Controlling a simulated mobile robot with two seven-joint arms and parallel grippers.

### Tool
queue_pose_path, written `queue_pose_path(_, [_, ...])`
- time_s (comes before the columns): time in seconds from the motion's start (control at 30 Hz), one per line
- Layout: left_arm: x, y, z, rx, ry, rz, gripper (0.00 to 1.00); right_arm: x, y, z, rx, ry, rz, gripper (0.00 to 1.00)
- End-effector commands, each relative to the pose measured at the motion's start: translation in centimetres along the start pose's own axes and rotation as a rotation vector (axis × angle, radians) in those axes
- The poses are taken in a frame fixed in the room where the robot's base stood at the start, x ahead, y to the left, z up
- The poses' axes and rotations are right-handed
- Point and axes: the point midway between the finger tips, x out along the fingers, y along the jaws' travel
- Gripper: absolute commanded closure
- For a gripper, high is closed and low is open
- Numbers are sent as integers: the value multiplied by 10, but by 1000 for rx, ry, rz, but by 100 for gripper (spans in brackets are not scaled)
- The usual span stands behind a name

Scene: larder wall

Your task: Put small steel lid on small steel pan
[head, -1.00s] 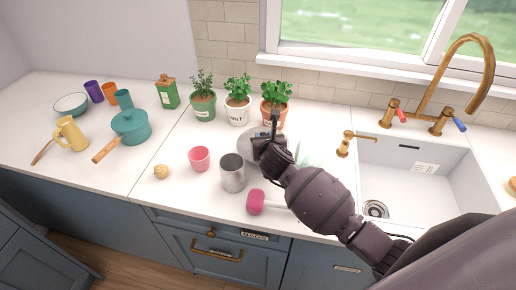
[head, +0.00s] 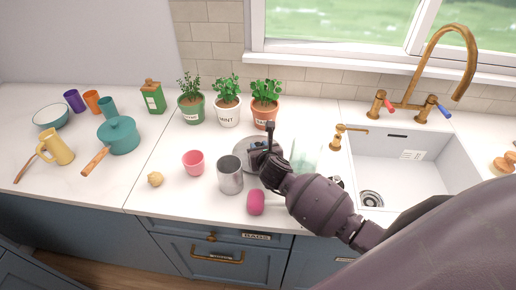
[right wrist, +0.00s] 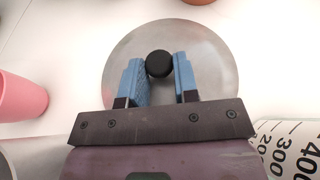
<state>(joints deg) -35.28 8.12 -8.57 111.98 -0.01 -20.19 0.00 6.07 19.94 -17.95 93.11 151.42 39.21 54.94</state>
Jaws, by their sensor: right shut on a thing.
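The small steel lid (head: 244,153) is a round grey disc on or just above the counter, in front of the potted plants. In the right wrist view the lid (right wrist: 215,75) has a black knob (right wrist: 159,64) between the blue fingers of my right gripper (right wrist: 160,78). My right gripper (head: 264,147) is shut on this knob from above and hides part of the lid in the head view. A steel cylinder (head: 230,176) stands to the lid's front left. I cannot make out a separate small steel pan. My left gripper is not in view.
A clear measuring vessel (head: 305,158) stands right of the lid, near the sink (head: 410,168). A teal lidded pan (head: 119,137) is at left. Counter left of the pink cup is mostly free.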

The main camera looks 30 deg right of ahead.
Motion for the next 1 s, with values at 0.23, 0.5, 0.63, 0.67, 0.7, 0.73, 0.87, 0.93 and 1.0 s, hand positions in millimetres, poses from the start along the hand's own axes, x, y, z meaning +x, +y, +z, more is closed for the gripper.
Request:
queue_pose_path(0.23, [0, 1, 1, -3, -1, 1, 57, 1, 0, -2, 0, 0, 0, 63])
queue_pose_path(0.5, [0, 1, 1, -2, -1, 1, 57, 1, 0, -2, 0, 0, 0, 46])
queue_pose_path(0.63, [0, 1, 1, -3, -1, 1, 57, 1, 0, -1, 0, 0, 0, 46])
queue_pose_path(0.67, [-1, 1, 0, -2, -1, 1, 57, 0, 0, 0, 0, 0, 0, 46])
queue_pose_path(0.7, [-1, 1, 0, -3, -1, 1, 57, -1, 0, 0, 1, 0, 0, 46])
queue_pose_path(0.73, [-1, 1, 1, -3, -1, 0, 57, -3, 0, 0, 1, 1, 0, 46])
queue_pose_path(0.87, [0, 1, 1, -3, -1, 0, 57, -17, 0, -1, 2, 1, 0, 46])
queue_pose_path(0.93, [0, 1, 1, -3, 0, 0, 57, -28, 0, -1, 2, 1, 1, 46])
queue_pose_path(1.0, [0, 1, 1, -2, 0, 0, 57, -40, 0, -1, 3, 1, 1, 46])
